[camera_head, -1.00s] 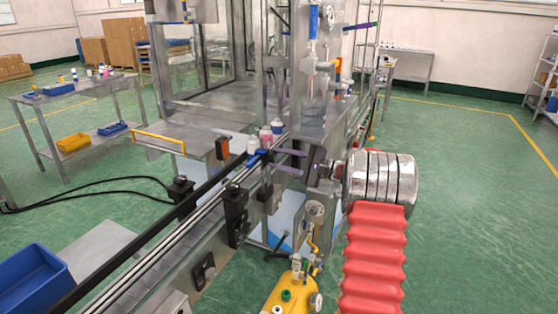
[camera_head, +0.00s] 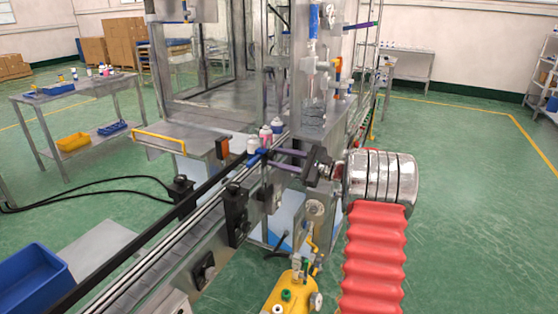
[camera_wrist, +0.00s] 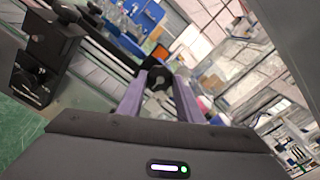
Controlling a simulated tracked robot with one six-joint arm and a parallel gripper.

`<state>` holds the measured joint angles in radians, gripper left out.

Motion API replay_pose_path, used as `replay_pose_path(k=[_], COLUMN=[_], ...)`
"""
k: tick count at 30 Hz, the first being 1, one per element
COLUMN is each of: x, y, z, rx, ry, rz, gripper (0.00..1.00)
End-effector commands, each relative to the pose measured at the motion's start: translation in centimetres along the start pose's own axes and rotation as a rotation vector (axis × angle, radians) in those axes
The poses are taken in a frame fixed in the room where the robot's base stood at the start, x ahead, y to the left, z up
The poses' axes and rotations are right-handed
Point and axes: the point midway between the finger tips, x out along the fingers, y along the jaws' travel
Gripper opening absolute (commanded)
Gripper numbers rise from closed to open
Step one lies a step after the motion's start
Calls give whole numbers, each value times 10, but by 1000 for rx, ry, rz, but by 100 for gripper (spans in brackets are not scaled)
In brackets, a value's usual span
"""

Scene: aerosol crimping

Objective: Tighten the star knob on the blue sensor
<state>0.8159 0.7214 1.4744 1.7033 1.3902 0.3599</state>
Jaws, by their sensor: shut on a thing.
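The blue sensor (camera_head: 257,157) sits on the near side rail of the conveyor, beside the cans. It also shows as a blue block in the wrist view (camera_wrist: 128,47). A black star knob (camera_wrist: 158,78) sits between my fingertips in the wrist view; in the head view it is too small to make out. My gripper (camera_head: 271,158) reaches in from the right with its two purple fingers level with the rail. In the wrist view my gripper (camera_wrist: 159,83) is shut on the knob, one finger on each side. The knob's far side is hidden.
White and pink cans (camera_head: 266,137) stand on the conveyor just behind the sensor. A black box (camera_head: 236,205) is fixed to the conveyor's near side. A yellow device with a gauge (camera_head: 290,293) stands below. Open green floor lies to the right.

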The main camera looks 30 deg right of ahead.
Motion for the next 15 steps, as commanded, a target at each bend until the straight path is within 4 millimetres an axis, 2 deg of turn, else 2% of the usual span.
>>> replay_pose_path(k=[1, 2, 3, 9, 15], x=[-2, -2, -2, -1, 0], y=[0, 0, 0, 0, 0], z=[-3, -3, -3, -1, -1], rx=[3, 3, 3, 1, 0], ry=[5, 5, 5, 2, 1], rz=[-3, -3, -3, -1, 0], gripper=[10, 34, 37, 51, 51])
